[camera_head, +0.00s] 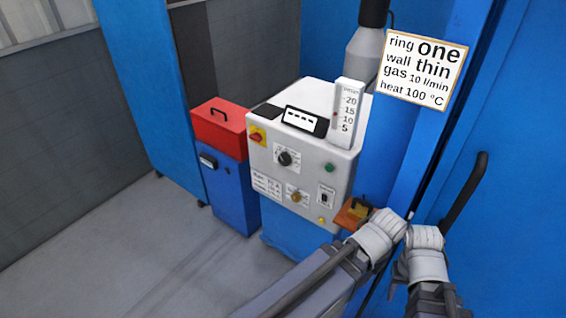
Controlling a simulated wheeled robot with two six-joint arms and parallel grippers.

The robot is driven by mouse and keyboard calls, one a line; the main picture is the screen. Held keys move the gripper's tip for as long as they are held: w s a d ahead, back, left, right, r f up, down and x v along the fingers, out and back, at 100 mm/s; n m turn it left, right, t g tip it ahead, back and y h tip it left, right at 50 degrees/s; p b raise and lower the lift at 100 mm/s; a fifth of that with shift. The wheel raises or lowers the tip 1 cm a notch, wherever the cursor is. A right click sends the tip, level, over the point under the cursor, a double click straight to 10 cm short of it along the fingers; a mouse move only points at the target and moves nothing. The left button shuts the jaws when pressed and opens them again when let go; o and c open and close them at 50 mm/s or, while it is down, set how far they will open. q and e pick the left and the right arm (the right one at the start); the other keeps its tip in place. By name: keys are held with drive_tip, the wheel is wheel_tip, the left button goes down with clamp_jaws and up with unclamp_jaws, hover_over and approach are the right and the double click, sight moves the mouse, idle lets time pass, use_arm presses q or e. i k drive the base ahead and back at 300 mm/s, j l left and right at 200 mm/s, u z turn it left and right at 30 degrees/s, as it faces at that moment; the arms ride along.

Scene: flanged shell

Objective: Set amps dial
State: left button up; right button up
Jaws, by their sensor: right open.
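The welding power unit (335,90) is a white sloped box. Its front panel carries a black round dial (285,158) on a white scale plate and a smaller brass-coloured knob (296,197) below it. The dial lettering is too small to tell which is amps. A label plate (266,185) beside the lower knob has small print with numbers and an "A". My right gripper (408,234) is at lower right, apart from the panel.
A sign (420,69) reads ring one, wall thin, gas 10 l/min, heat 100 °C. A gas gauge (346,113) stands on the unit. A red box (218,128) sits on a blue cabinet (230,190). An orange-brown item (346,217) is beside the unit. Floor at left is clear.

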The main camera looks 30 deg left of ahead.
sight(284, 159)
drive_tip(key=k+j+u, duration=0.2)
drive_tip(key=u, duration=0.2)
drive_tip(key=k+j+u, duration=0.15)
drive_tip(key=j+u, duration=0.3)
